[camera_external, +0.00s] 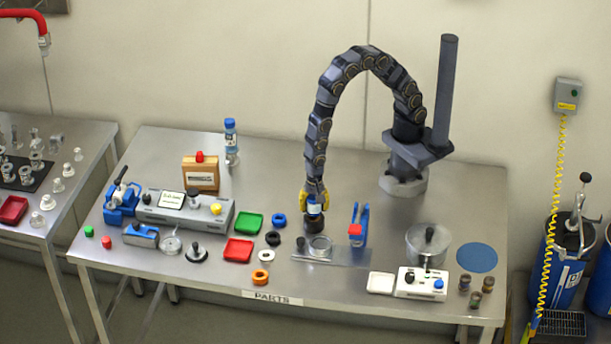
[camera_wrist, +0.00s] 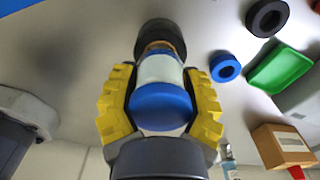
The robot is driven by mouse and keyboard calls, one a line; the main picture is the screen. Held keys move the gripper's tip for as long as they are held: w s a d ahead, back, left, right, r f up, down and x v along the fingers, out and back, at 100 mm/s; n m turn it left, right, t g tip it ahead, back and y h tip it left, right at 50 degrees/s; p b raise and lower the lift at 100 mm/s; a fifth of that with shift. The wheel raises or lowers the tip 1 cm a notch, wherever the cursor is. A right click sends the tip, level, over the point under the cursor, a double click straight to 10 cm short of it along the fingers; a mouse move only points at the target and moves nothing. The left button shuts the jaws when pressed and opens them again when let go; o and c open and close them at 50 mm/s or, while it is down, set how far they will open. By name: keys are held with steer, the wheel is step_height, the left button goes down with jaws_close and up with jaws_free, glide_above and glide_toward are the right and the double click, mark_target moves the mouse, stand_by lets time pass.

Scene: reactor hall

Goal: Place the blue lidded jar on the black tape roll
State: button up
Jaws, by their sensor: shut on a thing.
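The blue lidded jar (camera_wrist: 162,103) has a blue lid, a pale body and a brownish band at its lower end. It also shows in the external view (camera_external: 315,209), upright and partly hidden by the fingers. My gripper (camera_external: 314,199) is shut on it; its yellow fingers flank the jar in the wrist view (camera_wrist: 161,100). A thick black round thing, apparently the black tape roll (camera_external: 314,226), is directly below the jar. It also shows past the jar's lower end in the wrist view (camera_wrist: 160,32). I cannot tell whether jar and roll touch.
Left of the roll lie a blue ring (camera_external: 279,220), a thinner black ring (camera_external: 273,239) and a green tray (camera_external: 249,223). A glass dish (camera_external: 320,246) is close in front. A blue stand with a red block (camera_external: 357,228) is close on the right.

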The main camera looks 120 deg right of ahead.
steer(key=shift+f, duration=0.55)
steer(key=shift+f, duration=0.1)
steer(key=o, duration=1.1)
